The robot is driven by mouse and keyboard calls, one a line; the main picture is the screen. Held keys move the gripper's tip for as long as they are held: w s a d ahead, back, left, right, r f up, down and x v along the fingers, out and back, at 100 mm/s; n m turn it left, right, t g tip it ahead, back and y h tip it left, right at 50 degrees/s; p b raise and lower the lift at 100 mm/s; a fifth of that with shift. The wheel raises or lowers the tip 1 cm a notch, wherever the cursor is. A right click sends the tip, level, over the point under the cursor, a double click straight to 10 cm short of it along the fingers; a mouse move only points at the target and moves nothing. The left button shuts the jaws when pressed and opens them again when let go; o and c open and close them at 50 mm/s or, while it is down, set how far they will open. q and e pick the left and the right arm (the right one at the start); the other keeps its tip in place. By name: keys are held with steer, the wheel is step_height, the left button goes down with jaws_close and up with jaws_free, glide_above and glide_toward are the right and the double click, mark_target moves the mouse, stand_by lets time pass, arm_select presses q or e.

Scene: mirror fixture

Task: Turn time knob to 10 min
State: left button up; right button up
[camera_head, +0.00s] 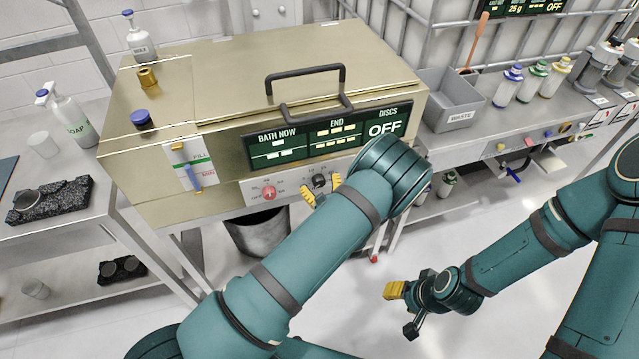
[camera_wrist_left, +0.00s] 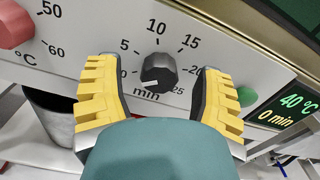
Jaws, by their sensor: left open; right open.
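The time knob (camera_wrist_left: 158,74) is black and round on the white front panel, with a minute scale from 0 to 25 around it. Its white mark points to the lower left, near the 0. The knob also shows in the head view (camera_head: 319,181). My left gripper (camera_head: 322,194) is open in front of the panel. In the left wrist view its yellow fingers (camera_wrist_left: 156,84) stand on either side of the knob, with gaps showing on both sides. My right gripper (camera_head: 404,309) is open and empty, low above the floor at the right.
A red temperature knob (camera_wrist_left: 14,24) sits left of the time knob, close to the left finger. A green button (camera_wrist_left: 246,96) is at the right. The display (camera_wrist_left: 291,107) reads 40 °C and 0 min. A dark bin (camera_head: 258,236) stands below the panel.

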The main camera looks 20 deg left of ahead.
arm_select(q)
steer(key=shift+w+a, duration=0.25)
steer(key=shift+w, duration=0.1)
jaws_close()
steer(key=shift+r+m, duration=0.1)
steer(key=shift+m, duration=0.4)
steer(key=m+p, duration=0.1)
steer(key=m, duration=0.2)
steer(key=shift+d+r, duration=0.1)
steer(key=m+p, duration=0.2)
steer(key=m, duration=0.4)
steer(key=shift+w+d, duration=0.1)
steer(key=shift+w, duration=0.05)
steer(key=m+p, duration=0.1)
steer(key=m, duration=0.4)
steer(key=shift+m, duration=0.3)
steer(key=shift+m+p, duration=0.45)
steer(key=shift+m, duration=1.55)
steer(key=shift+w+f, duration=0.1)
steer(key=shift+f, duration=0.1)
